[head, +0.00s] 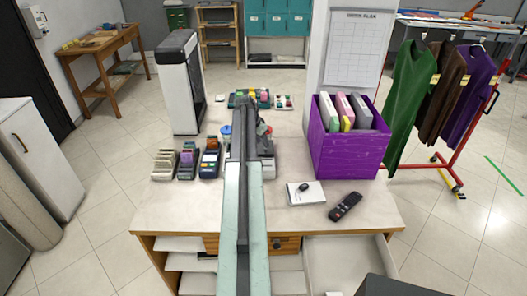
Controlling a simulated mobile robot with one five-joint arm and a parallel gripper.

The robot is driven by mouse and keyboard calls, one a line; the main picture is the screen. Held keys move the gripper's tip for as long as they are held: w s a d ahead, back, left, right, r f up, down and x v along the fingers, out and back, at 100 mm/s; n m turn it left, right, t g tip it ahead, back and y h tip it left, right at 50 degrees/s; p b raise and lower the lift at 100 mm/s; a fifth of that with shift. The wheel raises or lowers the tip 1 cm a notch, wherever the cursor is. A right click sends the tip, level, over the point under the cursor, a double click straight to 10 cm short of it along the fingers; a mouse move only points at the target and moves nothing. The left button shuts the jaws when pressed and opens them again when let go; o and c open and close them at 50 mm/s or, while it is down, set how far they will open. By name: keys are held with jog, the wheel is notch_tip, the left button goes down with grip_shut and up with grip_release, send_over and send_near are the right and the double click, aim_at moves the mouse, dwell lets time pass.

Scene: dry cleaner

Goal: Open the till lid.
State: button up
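My arm reaches forward up the middle of the picture over the counter (170,210). My gripper (241,106) is at its far end, small and dark, and its fingers cannot be made out. A grey and dark machine (267,165) stands on the counter just right of my arm, largely hidden by it. It may be the till, but its lid cannot be told apart, nor whether it is open or shut. I cannot tell whether my gripper touches it.
Card terminals (209,160) and stacked items (163,165) stand left of my arm. A tall white-black unit (181,85) is behind them. A purple crate (350,155), a notepad (305,197) and a remote (345,206) are on the right. An open drawer (350,265) juts out at the front.

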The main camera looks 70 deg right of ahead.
aim_at(265, 149)
jog(key=b+x, duration=0.2)
jog(key=x, duration=0.2)
jog(key=shift+f+b, duration=0.3)
jog(key=shift+b, duration=0.1)
jog(key=shift+r, duration=0.15)
grip_shut()
jog(key=shift+s, duration=0.1)
dwell(0.7)
